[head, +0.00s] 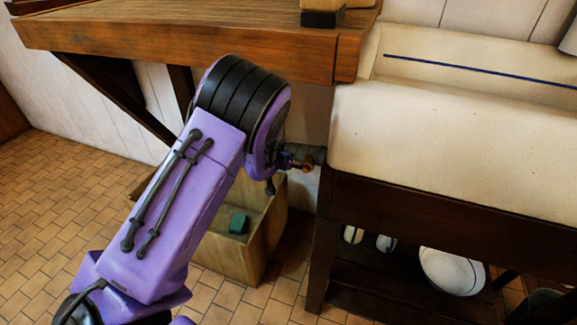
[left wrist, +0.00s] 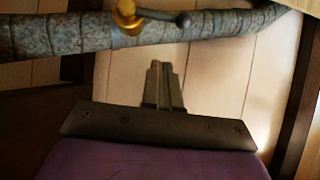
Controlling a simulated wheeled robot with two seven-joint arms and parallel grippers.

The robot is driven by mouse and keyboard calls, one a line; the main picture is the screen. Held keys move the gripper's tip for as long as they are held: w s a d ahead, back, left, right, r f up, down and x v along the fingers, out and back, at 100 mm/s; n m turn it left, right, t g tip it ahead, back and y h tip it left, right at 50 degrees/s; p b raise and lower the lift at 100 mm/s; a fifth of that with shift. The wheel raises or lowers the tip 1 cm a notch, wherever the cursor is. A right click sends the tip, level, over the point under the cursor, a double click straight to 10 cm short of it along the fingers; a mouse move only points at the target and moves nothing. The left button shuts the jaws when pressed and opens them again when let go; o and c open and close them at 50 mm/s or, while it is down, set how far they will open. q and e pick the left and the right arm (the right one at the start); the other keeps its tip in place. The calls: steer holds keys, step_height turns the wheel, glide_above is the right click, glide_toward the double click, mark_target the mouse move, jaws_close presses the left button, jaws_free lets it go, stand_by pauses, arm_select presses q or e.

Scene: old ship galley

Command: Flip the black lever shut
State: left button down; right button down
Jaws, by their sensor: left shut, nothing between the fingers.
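The black lever (left wrist: 165,16) is a short dark handle with a rounded end. It extends right from a brass valve fitting (left wrist: 127,14) and lies roughly along the grey wrapped pipe (left wrist: 75,36) in the left wrist view. The brass fitting also shows in the head view (head: 308,163), just right of my left wrist, but I cannot make out the lever there. My left gripper (left wrist: 160,66) is shut and empty, its fingertips below the pipe and lever in the wrist picture, apparently apart from them. In the head view my own arm hides its fingers. My right gripper is not in view.
A wooden counter (head: 180,35) overhangs my left arm. A pale sink (head: 450,135) on a dark wooden stand (head: 420,205) is close on the right. A wooden box (head: 235,255) with a green block (head: 239,223) stands on the tiled floor below. Open floor lies at left.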

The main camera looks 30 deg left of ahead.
mark_target(295, 166)
arm_select(q)
steer(key=w+a+f+b, duration=0.1)
steer(key=w+f+b, duration=0.1)
steer(key=w+f, duration=0.2)
step_height(295, 166, down, 2)
steer(key=shift+f, duration=0.2)
steer(key=shift+w, duration=0.1)
steer(key=shift+a+f+h+p, duration=0.15)
steer(key=shift+h+p, duration=0.15)
steer(key=shift+p, duration=0.15)
